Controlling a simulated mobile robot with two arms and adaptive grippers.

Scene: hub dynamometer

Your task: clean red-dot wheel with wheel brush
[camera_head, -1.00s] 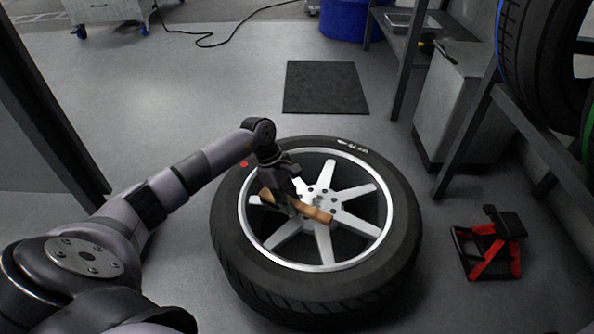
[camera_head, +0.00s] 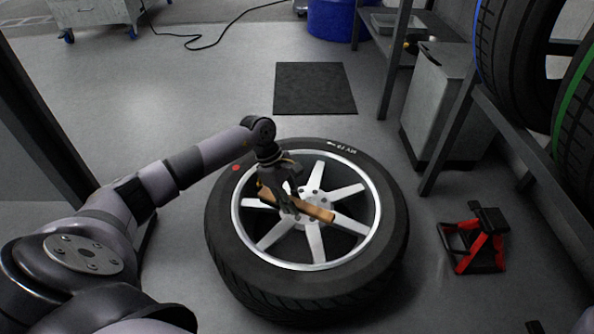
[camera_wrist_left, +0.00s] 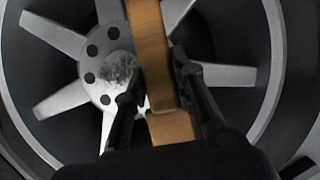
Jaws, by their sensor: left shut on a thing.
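The red-dot wheel (camera_head: 384,240) lies flat on the floor, with a red dot (camera_head: 236,168) on the upper left of its tyre. Its silver spokes and hub (camera_wrist_left: 98,70) fill the left wrist view, with a grey smudge (camera_wrist_left: 118,68) at the hub centre. My left gripper (camera_head: 283,198) is over the wheel, shut on the wooden handle of the wheel brush (camera_head: 316,211). The handle also shows between the fingers in the left wrist view (camera_wrist_left: 150,50). The bristles are hidden, and I cannot tell whether the brush touches the wheel. My right gripper is not in view.
A red and black jack stand (camera_head: 474,240) stands on the floor to the right. A rack with upright tyres (camera_head: 512,70) and a grey cabinet (camera_head: 436,105) line the right side. A dark mat (camera_head: 315,88) lies beyond the wheel, with open floor to its left.

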